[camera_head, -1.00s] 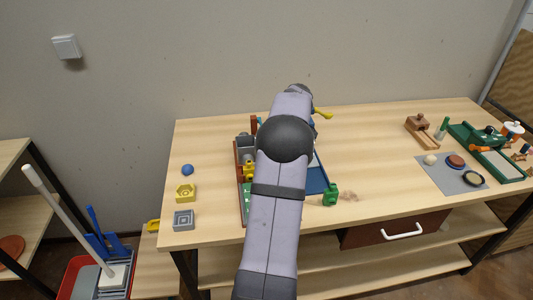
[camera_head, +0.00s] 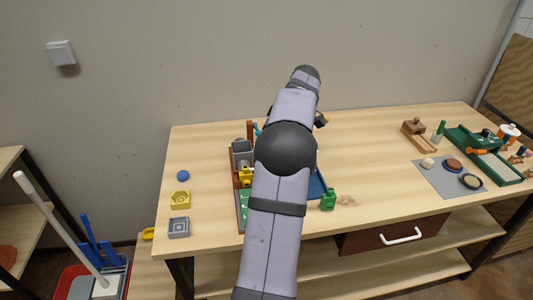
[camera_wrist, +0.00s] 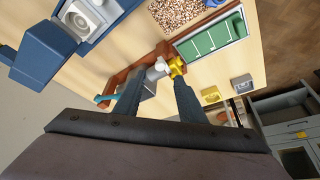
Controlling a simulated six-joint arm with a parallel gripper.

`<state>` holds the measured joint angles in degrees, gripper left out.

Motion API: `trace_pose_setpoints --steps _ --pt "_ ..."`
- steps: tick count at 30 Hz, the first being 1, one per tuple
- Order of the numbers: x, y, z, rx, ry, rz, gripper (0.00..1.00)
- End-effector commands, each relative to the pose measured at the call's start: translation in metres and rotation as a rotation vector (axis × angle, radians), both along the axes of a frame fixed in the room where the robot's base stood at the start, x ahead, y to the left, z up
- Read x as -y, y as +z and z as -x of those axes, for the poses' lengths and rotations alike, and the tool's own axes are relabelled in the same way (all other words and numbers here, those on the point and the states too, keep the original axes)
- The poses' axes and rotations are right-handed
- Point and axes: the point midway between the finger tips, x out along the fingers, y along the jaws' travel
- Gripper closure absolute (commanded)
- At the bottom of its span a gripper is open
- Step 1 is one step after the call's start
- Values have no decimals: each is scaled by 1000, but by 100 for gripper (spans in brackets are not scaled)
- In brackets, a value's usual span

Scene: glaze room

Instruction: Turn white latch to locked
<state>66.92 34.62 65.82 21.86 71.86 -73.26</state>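In the wrist view a white round fitting (camera_wrist: 83,19) sits on a blue-framed piece at the top left; it may be the white latch, but I cannot tell its setting. My gripper (camera_wrist: 158,84) shows two dark fingers spread apart, with nothing held between them. The fitting lies off to the left of the fingers, apart from them. Behind the gap a brown wooden tray (camera_wrist: 122,76) holds grey and yellow pieces. In the head view my arm hides the gripper and most of the blue piece (camera_head: 317,187).
In the head view a green piece (camera_head: 328,199) stands right of my arm. A yellow block (camera_head: 180,199) and a grey block (camera_head: 179,227) lie left. The right-centre tabletop is clear.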

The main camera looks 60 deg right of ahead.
Motion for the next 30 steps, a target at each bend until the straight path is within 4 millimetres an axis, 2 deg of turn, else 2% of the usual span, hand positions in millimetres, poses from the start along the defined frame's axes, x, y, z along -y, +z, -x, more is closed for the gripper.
trace_pose_setpoints --steps 13,16,20,23,24,27,30 --pt "1 6 3 0 -2 -1 65" --pt "6 11 12 0 -22 0 65" --pt "22 16 41 -5 -81 -13 65" --pt "35 13 75 -14 -150 -43 65" --pt "36 6 93 -24 -182 -74 65" --pt "21 -22 127 3 -286 -222 65" --pt "-3 -44 129 105 -405 -390 65"
